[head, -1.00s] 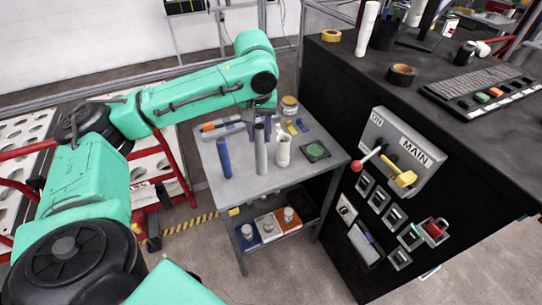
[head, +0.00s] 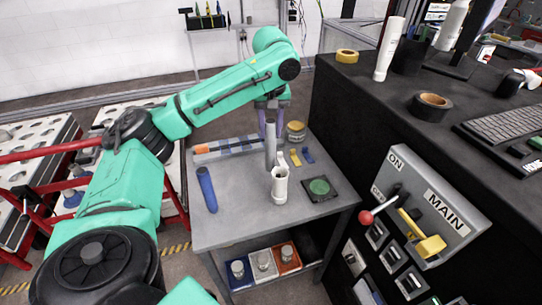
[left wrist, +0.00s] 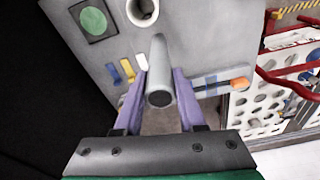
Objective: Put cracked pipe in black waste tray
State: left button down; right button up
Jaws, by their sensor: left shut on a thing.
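My left gripper (head: 270,108), with purple fingers, is shut on a grey pipe (head: 270,146) over the back of the grey table. The pipe is nearly upright in the head view, its lower end partly behind a white pipe. In the left wrist view the grey pipe (left wrist: 159,70) sits between the fingers (left wrist: 160,88). The white pipe (head: 280,186) stands on the table with an uneven top rim. I cannot make out a crack on the grey pipe. I cannot pick out the black waste tray for certain. My right gripper is out of view.
A black square pad with a green disc (head: 319,187) lies right of the white pipe. A jar (head: 296,132) and small yellow and blue pieces lie behind. The lower shelf holds small bins (head: 263,264). A tall black cabinet (head: 345,130) with a switch panel stands close right.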

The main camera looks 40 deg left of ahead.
aim_at(272, 146)
pick_arm(q)
jog(key=f, duration=0.1)
jog(key=w+f, duration=0.1)
jog(key=f, duration=0.1)
jog(key=shift+w+f, duration=0.1)
jog(key=shift+f, duration=0.15)
jog(key=f, duration=0.3)
jog(key=shift+s, duration=0.25)
jog(key=shift+f, duration=0.15)
jog(key=shift+w+f, duration=0.1)
jog(key=shift+f, duration=0.05)
jog(key=c, duration=0.5)
grip_release()
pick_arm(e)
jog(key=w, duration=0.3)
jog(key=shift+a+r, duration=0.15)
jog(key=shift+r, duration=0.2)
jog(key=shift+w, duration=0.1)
